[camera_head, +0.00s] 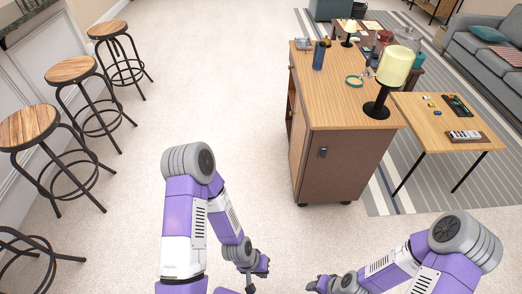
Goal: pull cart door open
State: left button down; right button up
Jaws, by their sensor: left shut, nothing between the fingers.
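The cart (340,172) is a wooden cabinet on small dark casters, standing ahead of me right of centre. Its near face carries a small dark fitting (322,153) near the upper left. On its narrow left side a brown panel (298,135) shows beside a dark open gap; I cannot tell clearly how far any door stands open. My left gripper (251,274) is shut and empty, low in the view, left of the cart and apart from it. My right gripper (318,284) is at the bottom edge, below the cart and apart from it; its fingers are not clear.
A lamp (394,68), a blue cylinder (319,56) and a teal ring (354,81) are on the cart top. A low wooden table (425,112) with small items stands right of it. Several stools (75,72) line the left. Pale carpet between stools and cart is clear.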

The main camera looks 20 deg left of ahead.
aim_at(301, 133)
jog(key=u, duration=0.45)
jog(key=i, duration=1.05)
jog(key=u, duration=0.75)
jog(key=i, duration=1.7)
jog(key=z, duration=0.65)
